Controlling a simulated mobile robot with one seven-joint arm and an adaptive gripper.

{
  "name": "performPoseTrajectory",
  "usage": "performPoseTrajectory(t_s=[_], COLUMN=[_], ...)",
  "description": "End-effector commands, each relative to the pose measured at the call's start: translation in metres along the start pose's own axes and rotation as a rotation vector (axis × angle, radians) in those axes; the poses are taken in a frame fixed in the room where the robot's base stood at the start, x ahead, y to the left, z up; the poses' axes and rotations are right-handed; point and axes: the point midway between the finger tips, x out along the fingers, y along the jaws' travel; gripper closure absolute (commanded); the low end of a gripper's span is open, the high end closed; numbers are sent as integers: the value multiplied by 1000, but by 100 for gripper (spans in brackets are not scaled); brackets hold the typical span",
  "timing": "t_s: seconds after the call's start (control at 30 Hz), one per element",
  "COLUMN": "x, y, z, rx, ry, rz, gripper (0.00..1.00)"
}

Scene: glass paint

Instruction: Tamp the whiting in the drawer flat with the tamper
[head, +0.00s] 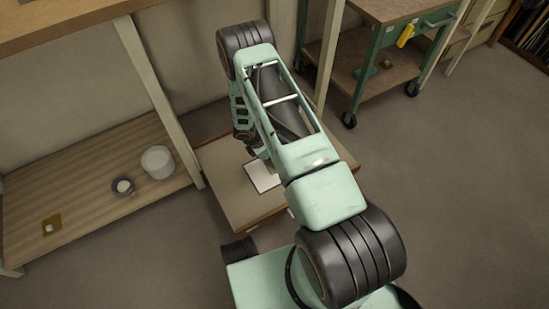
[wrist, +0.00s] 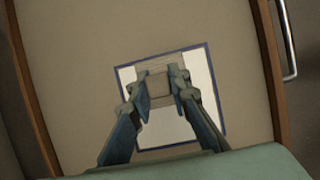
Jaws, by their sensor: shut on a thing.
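My gripper (wrist: 160,88) is shut on a small tan block, the tamper (wrist: 157,82), in the wrist view. The tamper is over a white square with a blue border (wrist: 197,70), which looks like the whiting. A tan-grey band shows around and behind the tamper; I cannot tell whether it touches the surface. The white square (head: 262,176) lies inside the open drawer (head: 222,178), below my arm in the head view. The drawer's brown side walls (wrist: 266,62) run along both sides in the wrist view. My gripper and the tamper are hidden by my arm in the head view.
A metal handle (wrist: 289,45) is outside the drawer's right wall. A wheeled cart (head: 375,60) is behind, and the floor at right is clear.

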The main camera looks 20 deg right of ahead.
Motion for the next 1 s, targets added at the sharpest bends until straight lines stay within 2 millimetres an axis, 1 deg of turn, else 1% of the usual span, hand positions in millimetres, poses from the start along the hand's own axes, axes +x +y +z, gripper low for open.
performPoseTrajectory(t_s=[0.33,0.73,1.0], x=[-2,-36,-37], y=[0,0,0], z=[1,15,16], rx=[0,-1,-1], ry=[-1,-1,-1], rz=[0,1,0], gripper=[100,100,100])
